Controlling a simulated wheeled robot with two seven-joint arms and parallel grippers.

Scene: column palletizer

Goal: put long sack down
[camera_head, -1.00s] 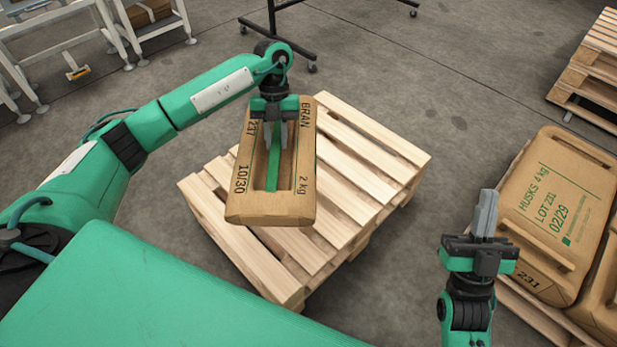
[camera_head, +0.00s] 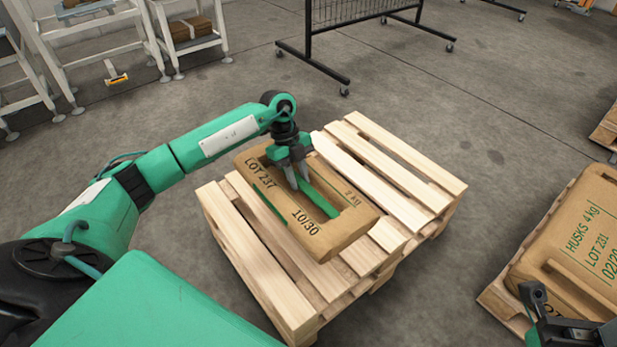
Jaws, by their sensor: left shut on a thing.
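A large brown husks sack (camera_head: 570,235) lies on another pallet (camera_head: 497,300) at the right. A dark wheeled rack (camera_head: 365,28) stands behind, and white frames (camera_head: 100,40) stand at the upper left. Bare slats show around the held sack. The floor between the pallets is clear.

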